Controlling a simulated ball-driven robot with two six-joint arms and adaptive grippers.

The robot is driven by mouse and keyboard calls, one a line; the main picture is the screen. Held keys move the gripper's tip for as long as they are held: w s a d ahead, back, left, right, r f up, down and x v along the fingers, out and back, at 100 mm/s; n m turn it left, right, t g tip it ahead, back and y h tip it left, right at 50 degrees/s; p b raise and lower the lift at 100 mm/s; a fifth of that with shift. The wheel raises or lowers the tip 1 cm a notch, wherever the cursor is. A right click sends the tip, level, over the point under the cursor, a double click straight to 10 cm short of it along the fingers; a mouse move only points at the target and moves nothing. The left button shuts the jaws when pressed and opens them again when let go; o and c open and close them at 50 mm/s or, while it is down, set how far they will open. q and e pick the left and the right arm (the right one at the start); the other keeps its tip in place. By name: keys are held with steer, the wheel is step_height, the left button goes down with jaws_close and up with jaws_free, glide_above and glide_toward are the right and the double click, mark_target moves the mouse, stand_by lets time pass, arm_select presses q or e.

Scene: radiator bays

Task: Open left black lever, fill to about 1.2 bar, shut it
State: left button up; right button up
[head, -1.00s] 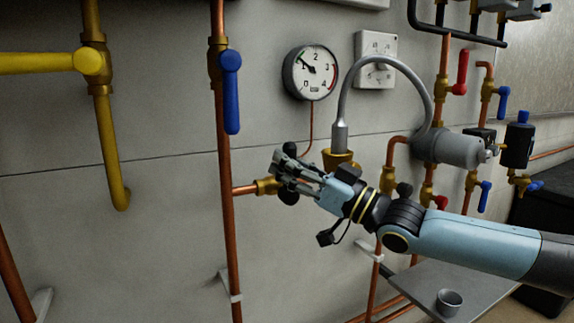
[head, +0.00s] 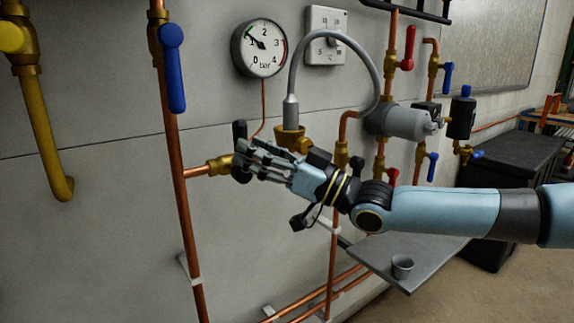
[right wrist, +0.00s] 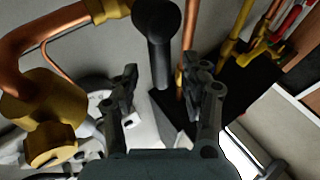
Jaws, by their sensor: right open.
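The left black lever (head: 240,131) is on a brass valve (head: 219,166) that branches off the copper pipe. It looks upright, crossing the pipe line, with black showing above and below my fingers. My right gripper (head: 245,157) is open at the lever, its fingers hiding the middle. In the right wrist view the lever (right wrist: 157,32) runs between the two spread fingers (right wrist: 165,90); contact cannot be told. The round pressure gauge (head: 259,48) has its needle near the 1 mark. The right black lever (head: 357,163) is partly hidden behind my arm. My left gripper is not in view.
A grey braided hose (head: 330,38) arches from a brass fitting (head: 289,136) to a grey cylinder (head: 400,121). A blue lever (head: 172,68) hangs on the left pipe. A grey shelf (head: 420,248) with a small cup (head: 402,267) is below my arm.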

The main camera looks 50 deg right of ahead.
steer(key=v, duration=0.8)
steer(key=shift+s+d, duration=0.15)
steer(key=shift+s, duration=0.2)
steer(key=shift+w, duration=0.1)
steer(key=d+f+m+h, duration=0.2)
steer(key=d+f+h, duration=0.15)
steer(key=f, duration=0.35)
steer(key=d+f+m+h, duration=0.2)
steer(key=d+f+h, duration=0.15)
steer(key=f, duration=0.25)
steer(key=s+a+f+m+g+h, duration=0.1)
steer(key=s+f+g, duration=0.15)
steer(key=f, duration=0.75)
steer(key=s+a+f+m+g+h, duration=0.1)
steer(key=s+f+g+h, duration=0.15)
steer(key=f, duration=0.75)
steer(key=s+a+f+g+y, duration=0.1)
steer(key=s+a+f+g, duration=0.35)
steer(key=s+f, duration=0.45)
steer(key=s+a+f+g+y, duration=0.1)
steer(key=s+a+f+g, duration=0.4)
steer(key=f, duration=0.7)
steer(key=s+a+f+n+g, duration=0.1)
steer(key=s+a+f+g, duration=0.1)
steer(key=s, duration=0.7)
steer(key=s+a+f+n+g, duration=0.1)
steer(key=s+a+f+g, duration=0.2)
steer(key=s, duration=0.6)
steer(key=shift+f+n, duration=0.3)
steer(key=shift+f, duration=0.2)
